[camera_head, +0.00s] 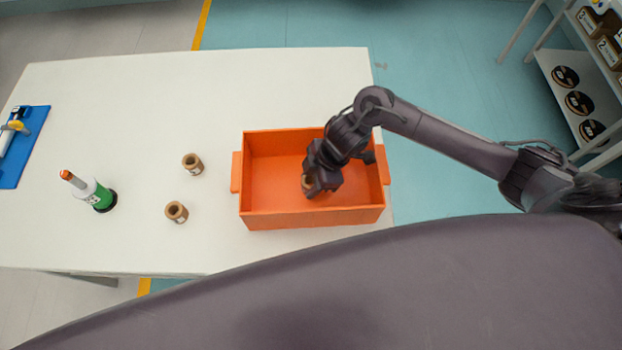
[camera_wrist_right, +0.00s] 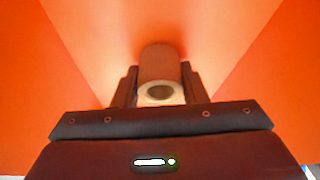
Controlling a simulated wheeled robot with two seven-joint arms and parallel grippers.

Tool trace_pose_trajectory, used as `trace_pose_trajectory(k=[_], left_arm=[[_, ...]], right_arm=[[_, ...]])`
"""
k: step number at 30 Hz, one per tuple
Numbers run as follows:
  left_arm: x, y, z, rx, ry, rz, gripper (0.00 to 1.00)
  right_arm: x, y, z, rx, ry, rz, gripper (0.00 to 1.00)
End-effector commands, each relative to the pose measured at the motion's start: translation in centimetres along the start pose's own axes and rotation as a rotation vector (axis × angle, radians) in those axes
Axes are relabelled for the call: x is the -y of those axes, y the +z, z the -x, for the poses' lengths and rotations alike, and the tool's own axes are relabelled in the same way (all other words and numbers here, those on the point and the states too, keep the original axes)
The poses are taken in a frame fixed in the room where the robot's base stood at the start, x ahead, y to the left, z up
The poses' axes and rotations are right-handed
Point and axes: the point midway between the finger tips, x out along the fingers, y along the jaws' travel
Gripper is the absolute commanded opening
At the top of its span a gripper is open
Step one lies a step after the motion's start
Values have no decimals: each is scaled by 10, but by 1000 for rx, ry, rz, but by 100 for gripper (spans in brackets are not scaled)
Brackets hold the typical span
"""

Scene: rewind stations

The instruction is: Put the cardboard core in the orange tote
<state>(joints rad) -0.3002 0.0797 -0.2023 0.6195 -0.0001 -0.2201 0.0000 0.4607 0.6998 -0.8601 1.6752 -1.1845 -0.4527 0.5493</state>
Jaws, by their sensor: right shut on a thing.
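The orange tote (camera_head: 265,222) stands on the right part of the white table, open at the top. My right gripper (camera_head: 308,188) is inside the tote's opening, shut on a cardboard core (camera_head: 306,182). In the right wrist view the cardboard core (camera_wrist_right: 160,75) sits between the two fingers of the right gripper (camera_wrist_right: 158,92), its hollow end towards the camera, with orange tote walls around it. I cannot tell whether the core touches the tote floor. Two more cardboard cores, one upper (camera_head: 193,164) and one lower (camera_head: 176,212), stand on the table left of the tote. My left gripper is not in view.
A green and white bottle-like item with an orange tip (camera_head: 92,191) stands on the white table (camera_head: 130,100). A blue mat (camera_head: 22,150) with small items lies at the left edge. A shelf (camera_head: 590,80) with dark rolls stands at right.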

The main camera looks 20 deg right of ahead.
Motion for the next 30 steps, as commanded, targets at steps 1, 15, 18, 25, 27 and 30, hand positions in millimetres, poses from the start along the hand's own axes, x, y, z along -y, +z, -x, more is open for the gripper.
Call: trace_pose_trajectory(k=[1,15,18,25,27,30], left_arm=[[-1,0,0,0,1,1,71],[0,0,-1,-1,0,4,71],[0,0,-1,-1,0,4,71],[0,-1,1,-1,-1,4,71],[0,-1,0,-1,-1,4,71],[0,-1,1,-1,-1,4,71]], right_arm=[[0,0,0,0,1,0,17],[0,1,-2,0,0,0,60],[0,1,-2,0,0,0,60],[0,-1,2,-1,1,1,60],[-1,-1,7,-1,2,2,60],[-2,0,23,-1,4,4,60]])
